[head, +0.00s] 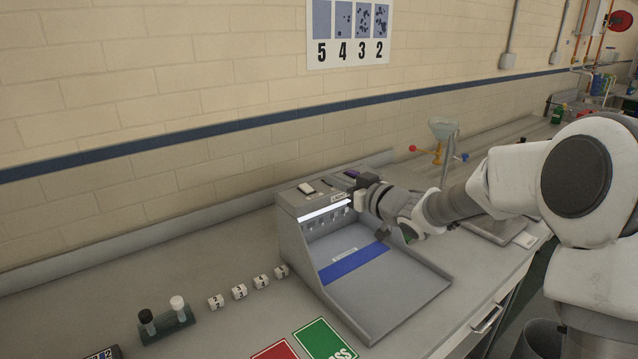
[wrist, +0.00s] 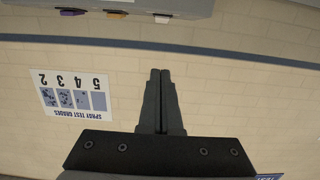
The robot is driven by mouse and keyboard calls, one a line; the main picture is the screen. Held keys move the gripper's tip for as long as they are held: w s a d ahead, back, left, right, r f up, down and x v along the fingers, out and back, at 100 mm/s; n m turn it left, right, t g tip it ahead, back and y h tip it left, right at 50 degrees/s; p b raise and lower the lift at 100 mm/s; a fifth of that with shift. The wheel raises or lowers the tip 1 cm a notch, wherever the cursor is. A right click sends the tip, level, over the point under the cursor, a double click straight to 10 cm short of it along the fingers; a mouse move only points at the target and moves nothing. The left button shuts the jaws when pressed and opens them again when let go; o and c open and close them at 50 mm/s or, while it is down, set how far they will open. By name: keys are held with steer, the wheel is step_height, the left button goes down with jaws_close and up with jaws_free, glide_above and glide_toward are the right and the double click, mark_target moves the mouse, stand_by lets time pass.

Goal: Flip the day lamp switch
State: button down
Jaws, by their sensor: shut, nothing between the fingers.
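A grey lamp cabinet (head: 290,225) stands on the bench with a lit strip under its hood. Its hood carries a white rocker switch (head: 305,188), a darker one beside it and a purple one (head: 352,173) at the right. In the upside-down wrist view, the purple switch (wrist: 72,12), an orange one (wrist: 116,14) and the white one (wrist: 162,18) line the hood's edge. I cannot read which is the day lamp's. My gripper (wrist: 160,74) is shut and empty, its tips apart from the switches in the picture. In the head view it is at the hood's right end, partly hiding it.
Several white numbered dice (head: 239,291) and a rack with two vials (head: 168,325) stand left of the cabinet. Red and green cards (head: 325,340) lie in front. A funnel stand (head: 444,150) is behind my arm. A graded poster (head: 347,33) hangs on the wall.

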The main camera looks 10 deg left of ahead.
stand_by(0.3)
glide_above(309, 191)
steer(key=shift+s+d+f+p, duration=0.2)
steer(key=shift+d+f+p, duration=0.1)
steer(key=shift+f+p, duration=0.2)
steer(key=f, duration=0.3)
steer(key=shift+w+a+f, duration=0.2)
steer(key=shift+f, duration=0.35)
steer(key=shift+w+r+p, duration=0.1)
steer(key=shift+r+p, duration=0.1)
steer(key=shift+p, duration=0.35)
